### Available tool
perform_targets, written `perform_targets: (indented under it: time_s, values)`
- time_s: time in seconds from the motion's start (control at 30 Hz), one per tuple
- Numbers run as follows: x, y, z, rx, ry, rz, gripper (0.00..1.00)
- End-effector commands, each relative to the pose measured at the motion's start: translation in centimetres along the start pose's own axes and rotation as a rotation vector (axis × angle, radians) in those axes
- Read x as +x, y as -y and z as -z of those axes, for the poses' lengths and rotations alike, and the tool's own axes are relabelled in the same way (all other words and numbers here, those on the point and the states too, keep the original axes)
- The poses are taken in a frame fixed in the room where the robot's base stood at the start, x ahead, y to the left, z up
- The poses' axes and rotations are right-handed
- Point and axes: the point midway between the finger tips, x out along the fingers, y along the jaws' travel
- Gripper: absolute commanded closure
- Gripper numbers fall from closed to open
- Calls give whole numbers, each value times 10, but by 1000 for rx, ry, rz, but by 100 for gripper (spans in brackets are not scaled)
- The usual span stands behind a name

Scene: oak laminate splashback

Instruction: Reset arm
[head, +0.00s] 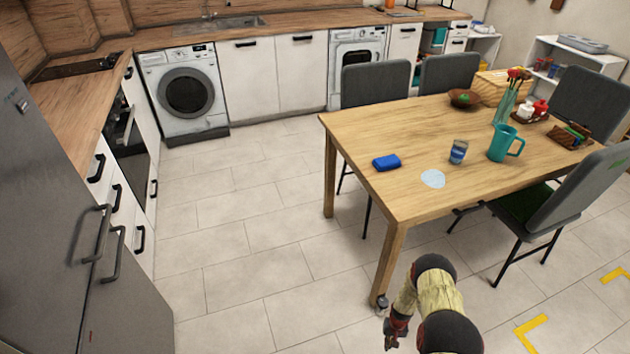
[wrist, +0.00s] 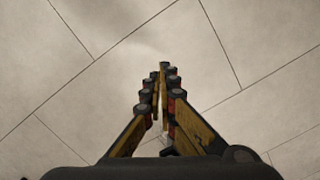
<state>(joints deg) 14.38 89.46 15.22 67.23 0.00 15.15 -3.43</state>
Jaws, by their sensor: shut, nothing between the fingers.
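My gripper (wrist: 160,78) is shut and empty in the wrist view, its fingertips together over bare floor tiles. In the head view my arm is at the bottom, bent, in front of the wooden table (head: 400,127). My gripper (head: 391,340) hangs low there, beside the near table leg (head: 387,265) and below the tabletop. Nothing is held.
On the table are a blue box (head: 386,162), a pale round disc (head: 433,178), a blue cup (head: 458,151) and a teal jug (head: 504,144). Grey chairs (head: 585,190) stand around it. Open tiled floor (head: 230,240) lies to the left, up to the grey fridge (head: 60,220).

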Motion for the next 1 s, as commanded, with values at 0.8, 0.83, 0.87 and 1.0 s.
perform_targets:
  time_s: [0.8,0.83,0.87,1.0]
  values:
    - [-202,16,-82,9,274,6,100]
    - [-218,17,-82,7,274,5,100]
    - [-233,18,-82,6,274,4,100]
    - [-303,24,-86,-2,264,0,100]
